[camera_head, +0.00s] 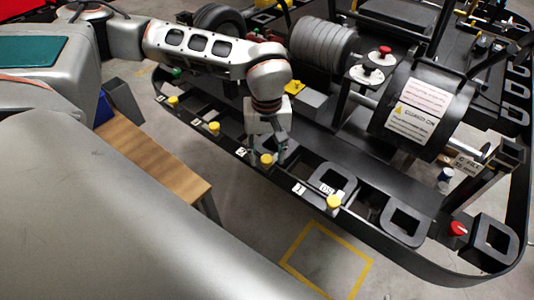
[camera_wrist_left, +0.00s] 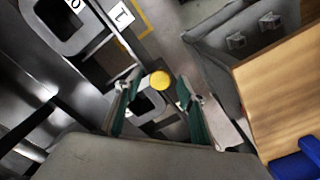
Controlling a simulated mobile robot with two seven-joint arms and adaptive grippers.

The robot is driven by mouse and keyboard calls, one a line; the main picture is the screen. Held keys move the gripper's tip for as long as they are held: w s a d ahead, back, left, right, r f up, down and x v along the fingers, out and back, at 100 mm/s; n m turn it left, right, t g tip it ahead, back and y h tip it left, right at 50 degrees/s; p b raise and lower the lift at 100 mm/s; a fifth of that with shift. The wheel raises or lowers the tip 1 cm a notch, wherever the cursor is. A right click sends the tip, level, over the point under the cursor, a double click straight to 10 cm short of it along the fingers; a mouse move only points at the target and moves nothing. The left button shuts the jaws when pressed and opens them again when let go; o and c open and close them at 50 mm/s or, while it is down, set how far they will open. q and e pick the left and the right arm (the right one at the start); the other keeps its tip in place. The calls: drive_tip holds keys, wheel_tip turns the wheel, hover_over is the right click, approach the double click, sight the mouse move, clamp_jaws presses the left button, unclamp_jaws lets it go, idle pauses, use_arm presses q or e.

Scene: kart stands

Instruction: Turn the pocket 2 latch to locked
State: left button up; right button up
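The yellow latch knob (camera_head: 267,160) beside the plate marked 2 (camera_head: 241,152) sits on the black front rail of the kart stand. My left gripper (camera_head: 267,149) reaches down over it from the upper left. In the left wrist view the yellow knob (camera_wrist_left: 160,80) shows between the two green-padded fingers (camera_wrist_left: 158,84), which are apart. A gap shows on each side of the knob. The plate marked 1 (camera_wrist_left: 122,15) shows beyond it. Which way the latch is turned cannot be told. My right gripper is not in view.
Other yellow knobs stand along the rail, one to the right (camera_head: 334,202) and one to the left (camera_head: 214,128). A red knob (camera_head: 457,228) is at the far right. A wooden bench top (camera_head: 150,168) lies near the rail's left side. Black drums (camera_head: 420,110) stand behind.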

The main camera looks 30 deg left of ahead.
sight(267, 159)
use_arm(q)
wheel_tip(267, 159, up, 12)
idle(0.5)
idle(0.5)
